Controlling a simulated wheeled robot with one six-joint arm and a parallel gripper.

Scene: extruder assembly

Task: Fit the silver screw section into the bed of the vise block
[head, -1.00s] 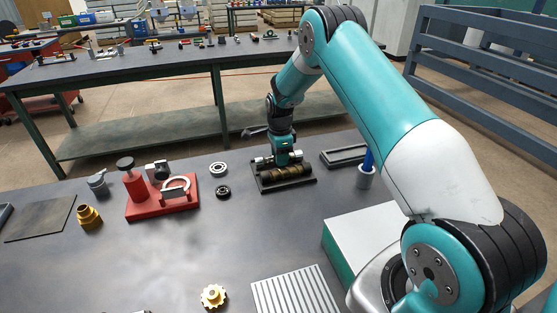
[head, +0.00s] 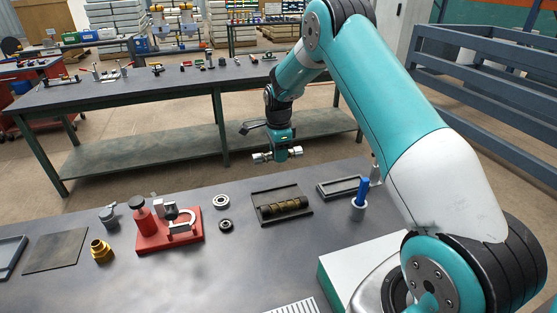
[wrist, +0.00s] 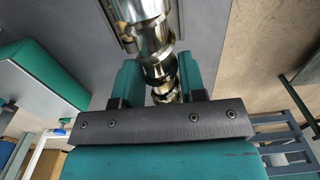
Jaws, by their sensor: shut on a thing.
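The silver screw section (head: 262,157) is held level, crosswise in my gripper (head: 281,153), above the far edge of the table in the head view. In the wrist view the shiny screw section (wrist: 146,38) runs between the two fingers of my gripper (wrist: 160,82), which are shut on it. The red vise block (head: 150,243), with a red post and a grey C-shaped jaw, stands on the table to the left of and nearer than my gripper. Its bed is hard to make out at this size.
A dark tray (head: 265,220) holds a bronze screw section (head: 284,207). Two bearing rings (head: 221,202) lie between it and the vise block. A brass fitting (head: 101,251) and a grey part (head: 109,217) are left of the vise block. A blue-topped holder (head: 359,208) stands right.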

